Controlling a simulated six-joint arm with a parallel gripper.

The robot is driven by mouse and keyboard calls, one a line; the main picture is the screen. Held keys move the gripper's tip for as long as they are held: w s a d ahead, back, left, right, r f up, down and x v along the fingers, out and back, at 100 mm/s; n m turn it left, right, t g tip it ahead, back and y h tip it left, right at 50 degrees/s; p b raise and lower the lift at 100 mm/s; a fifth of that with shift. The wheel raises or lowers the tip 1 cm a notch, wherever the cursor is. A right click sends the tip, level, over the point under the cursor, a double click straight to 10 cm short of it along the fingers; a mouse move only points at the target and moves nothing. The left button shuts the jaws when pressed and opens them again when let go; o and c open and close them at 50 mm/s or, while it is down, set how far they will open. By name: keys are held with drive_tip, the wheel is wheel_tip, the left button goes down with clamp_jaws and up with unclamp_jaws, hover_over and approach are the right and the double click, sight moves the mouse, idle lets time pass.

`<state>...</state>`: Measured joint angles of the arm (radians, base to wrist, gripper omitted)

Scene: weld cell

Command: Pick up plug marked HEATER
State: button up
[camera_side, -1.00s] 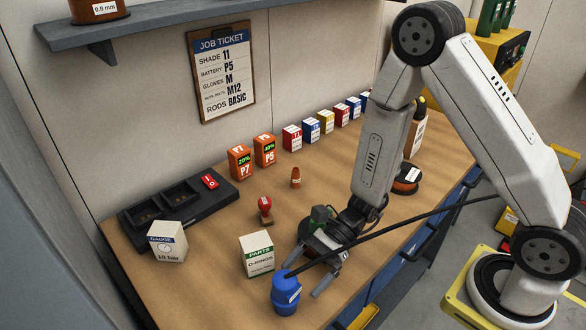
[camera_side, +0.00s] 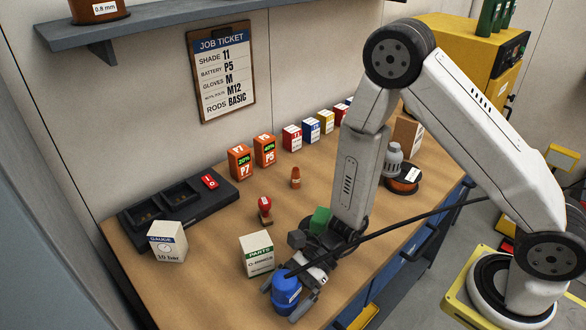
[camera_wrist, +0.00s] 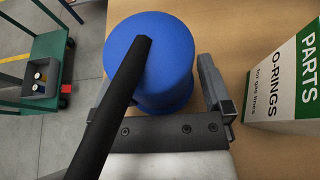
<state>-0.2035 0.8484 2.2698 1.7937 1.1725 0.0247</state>
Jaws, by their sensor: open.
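A blue cylindrical plug (camera_side: 286,288) with a black cable from its top stands on the bench near its front edge. No HEATER marking can be read on it. My gripper (camera_side: 284,299) is low at the plug, its jaws open, one finger on each side of it. In the wrist view the blue plug (camera_wrist: 173,45) fills the space between the open fingers of my gripper (camera_wrist: 160,92), with the cable crossing in front. I cannot tell whether either finger touches it.
A white-green O-rings box (camera_side: 257,254) stands close left of the plug, and also shows in the wrist view (camera_wrist: 290,85). A green block (camera_side: 320,220) is behind my gripper. A red-topped stamp (camera_side: 265,208) and a gauge box (camera_side: 167,241) stand farther back.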

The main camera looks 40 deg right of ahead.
sight(283, 278)
idle(0.3)
drive_tip(key=c, duration=1.3)
drive_tip(key=shift+r, duration=0.15)
drive_tip(key=shift+r, duration=4.85)
